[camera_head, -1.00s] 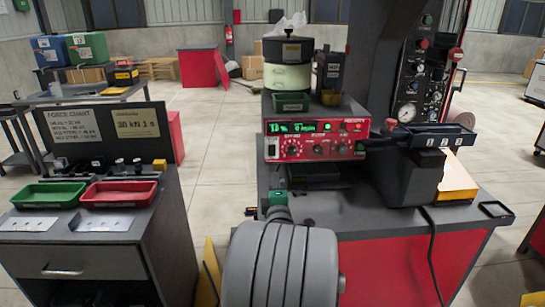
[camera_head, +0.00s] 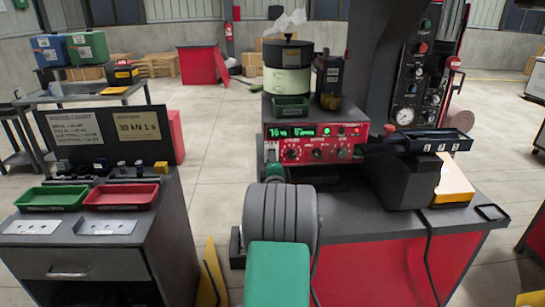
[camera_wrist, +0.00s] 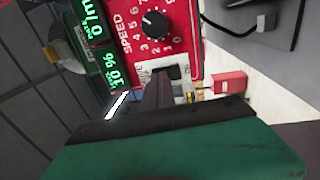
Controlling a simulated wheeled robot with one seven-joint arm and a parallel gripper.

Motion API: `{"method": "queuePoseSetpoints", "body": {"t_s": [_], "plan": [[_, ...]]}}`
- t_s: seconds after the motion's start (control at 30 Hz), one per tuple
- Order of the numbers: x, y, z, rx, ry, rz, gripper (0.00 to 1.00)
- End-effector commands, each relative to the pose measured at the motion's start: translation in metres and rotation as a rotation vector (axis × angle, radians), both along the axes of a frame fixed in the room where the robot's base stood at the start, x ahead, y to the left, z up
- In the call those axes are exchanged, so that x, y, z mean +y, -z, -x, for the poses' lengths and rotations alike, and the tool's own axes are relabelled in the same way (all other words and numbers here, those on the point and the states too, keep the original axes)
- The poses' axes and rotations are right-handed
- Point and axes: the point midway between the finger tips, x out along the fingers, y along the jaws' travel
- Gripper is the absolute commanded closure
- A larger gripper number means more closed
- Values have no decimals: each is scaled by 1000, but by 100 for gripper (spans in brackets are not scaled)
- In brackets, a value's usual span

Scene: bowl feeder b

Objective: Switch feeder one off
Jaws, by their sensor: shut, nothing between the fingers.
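The feeder's red control panel (camera_head: 310,153) has a lit green display (camera_head: 291,132), small lit lamps and a row of black knobs. In the wrist view the speed knob (camera_wrist: 155,24) and part of the display (camera_wrist: 88,45) show close up. A pale plate (camera_wrist: 150,67) sits on the panel's end, directly at the fingertips. My gripper (camera_wrist: 163,88) is shut and empty, its dark fingers reaching toward this plate. They hide part of it, so I cannot tell whether they touch it or how any switch there stands. In the head view my arm hides most of the gripper.
The bowl feeder (camera_head: 288,79) stands on top of the panel's housing. A black chute (camera_head: 430,140) extends to the right. A bench with a green tray (camera_head: 52,197) and a red tray (camera_head: 121,196) stands at the left.

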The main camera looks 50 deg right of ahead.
Motion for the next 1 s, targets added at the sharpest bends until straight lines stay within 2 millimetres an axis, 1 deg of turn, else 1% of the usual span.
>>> {"method": "queuePoseSetpoints", "body": {"t_s": [0.47,0.57,0.63,0.8,0.93,1.0], "plan": [[-3,3,-2,0,-1,3,100],[-3,0,-6,0,-4,2,100],[-4,-5,-6,0,-4,0,100],[-3,-7,-6,-1,-4,3,100],[5,-7,-1,-2,-5,5,100],[16,-5,3,-1,-7,2,100]]}}
